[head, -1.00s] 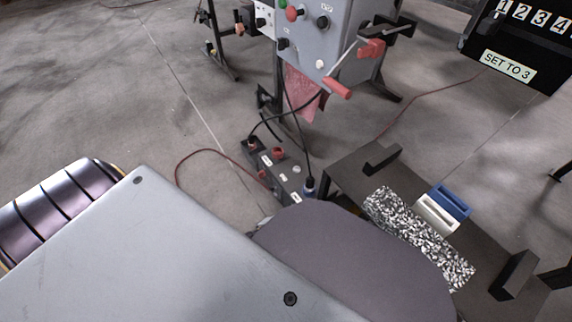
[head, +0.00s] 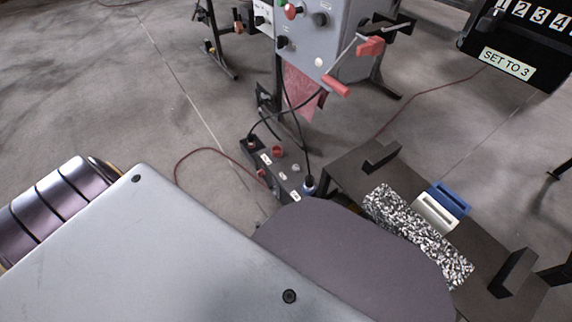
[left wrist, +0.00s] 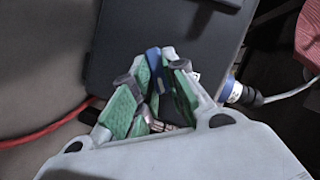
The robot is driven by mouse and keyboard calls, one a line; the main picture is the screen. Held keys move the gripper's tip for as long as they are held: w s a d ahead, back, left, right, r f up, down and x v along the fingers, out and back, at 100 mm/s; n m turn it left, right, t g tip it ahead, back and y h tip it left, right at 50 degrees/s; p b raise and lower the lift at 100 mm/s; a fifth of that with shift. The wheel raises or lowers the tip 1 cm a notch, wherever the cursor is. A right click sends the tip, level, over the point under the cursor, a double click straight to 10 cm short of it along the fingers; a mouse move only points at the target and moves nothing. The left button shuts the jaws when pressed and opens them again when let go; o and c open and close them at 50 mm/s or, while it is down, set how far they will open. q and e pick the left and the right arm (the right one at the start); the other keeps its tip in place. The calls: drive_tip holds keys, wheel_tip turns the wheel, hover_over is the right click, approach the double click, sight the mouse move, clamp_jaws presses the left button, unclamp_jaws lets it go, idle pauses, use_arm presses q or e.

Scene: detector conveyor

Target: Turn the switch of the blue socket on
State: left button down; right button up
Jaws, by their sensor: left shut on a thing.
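The dark socket box (head: 268,170) lies on the floor below the grey panel, with a red knob (head: 277,152) and white labels on top. A blue plug (head: 309,188) with a black cable is at its near right end. In the left wrist view the blue plug (left wrist: 232,91) is right of my left gripper (left wrist: 155,72). The green-padded fingers are close together against the dark box (left wrist: 165,30), around a small blue part (left wrist: 153,60), seemingly the switch. Its turned position cannot be made out. My right gripper shows in neither view.
A dark bench (head: 345,168) at right holds a speckled block (head: 415,235) and white and blue slotted pieces. The grey panel (head: 335,40) with a red-handled crank stands behind the box. A red cable (head: 190,155) runs on the floor. Open floor lies left.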

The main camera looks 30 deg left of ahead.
sight(292, 200)
use_arm(q)
drive_tip(key=shift+w+d+r, duration=0.15)
drive_tip(key=shift+w+d, duration=0.15)
drive_tip(key=shift+w, duration=0.1)
drive_tip(key=c, duration=1.4)
unclamp_jaws()
drive_tip(key=shift+w, duration=0.1)
drive_tip(key=shift+c, duration=0.2)
drive_tip(key=shift+s+a, duration=0.1)
drive_tip(key=shift+s, duration=0.1)
drive_tip(key=shift+s+a+r, duration=0.1)
drive_tip(key=shift+r, duration=0.15)
drive_tip(key=shift+w+a+r, duration=0.15)
drive_tip(key=shift+w+r, duration=0.05)
drive_tip(key=shift+r, duration=1.45)
drive_tip(key=shift+w+a+r, duration=0.1)
drive_tip(key=shift+w+r, duration=0.05)
drive_tip(key=shift+r, duration=1.45)
drive_tip(key=shift+s+d+r, duration=0.1)
drive_tip(key=shift+d+r, duration=0.05)
drive_tip(key=shift+r, duration=0.55)
drive_tip(key=shift+s+d+r, duration=0.1)
drive_tip(key=shift+d+r, duration=0.05)
drive_tip(key=shift+r, duration=0.55)
